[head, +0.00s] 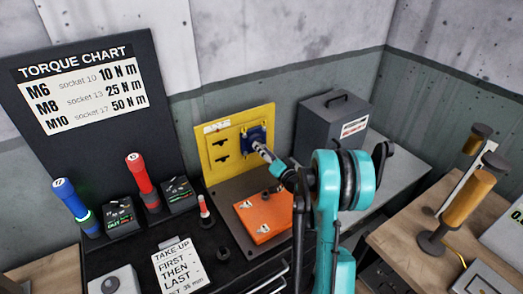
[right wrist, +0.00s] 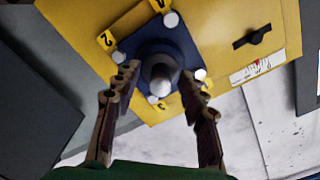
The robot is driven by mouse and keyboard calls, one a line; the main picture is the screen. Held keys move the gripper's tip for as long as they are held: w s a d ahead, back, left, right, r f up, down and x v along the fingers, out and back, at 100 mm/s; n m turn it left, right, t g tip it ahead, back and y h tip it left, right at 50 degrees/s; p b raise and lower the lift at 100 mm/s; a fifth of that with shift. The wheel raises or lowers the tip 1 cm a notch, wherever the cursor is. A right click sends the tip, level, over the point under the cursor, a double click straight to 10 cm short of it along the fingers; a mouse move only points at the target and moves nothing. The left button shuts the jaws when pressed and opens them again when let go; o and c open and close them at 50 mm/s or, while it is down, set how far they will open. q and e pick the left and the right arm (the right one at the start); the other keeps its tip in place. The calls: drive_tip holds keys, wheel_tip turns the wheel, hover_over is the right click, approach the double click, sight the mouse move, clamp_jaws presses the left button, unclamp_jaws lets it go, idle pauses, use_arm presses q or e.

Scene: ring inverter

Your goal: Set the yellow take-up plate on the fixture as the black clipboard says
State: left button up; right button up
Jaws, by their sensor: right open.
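The yellow plate (head: 220,162) stands upright at the back of the dark bench, with black slots and a blue square block (head: 256,136) on its right part. In the right wrist view the blue block (right wrist: 185,52) has a grey round knob (right wrist: 160,72) in its middle and pale round heads around it, with number labels on the yellow plate (right wrist: 90,22). My right gripper (right wrist: 161,86) is open, its fingers on either side of the knob; contact cannot be told. It also shows in the head view (head: 262,150). The sheet (head: 178,266) reads "TAKE UP FIRST THEN LAST", partly cut off.
An orange plate (head: 262,228) lies on the bench in front of the yellow plate, partly behind my right arm. A blue-handled tool (head: 75,205) and a red-handled tool (head: 140,177) stand left. A grey box (head: 325,125) stands right; brass-coloured cylinders (head: 468,198) stand on a wooden table.

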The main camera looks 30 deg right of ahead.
drive_tip(key=shift+w, duration=0.55)
clamp_jaws()
drive_tip(key=shift+d+b, duration=0.35)
drive_tip(key=shift+d, duration=0.4)
unclamp_jaws()
drive_tip(key=s, duration=1.2)
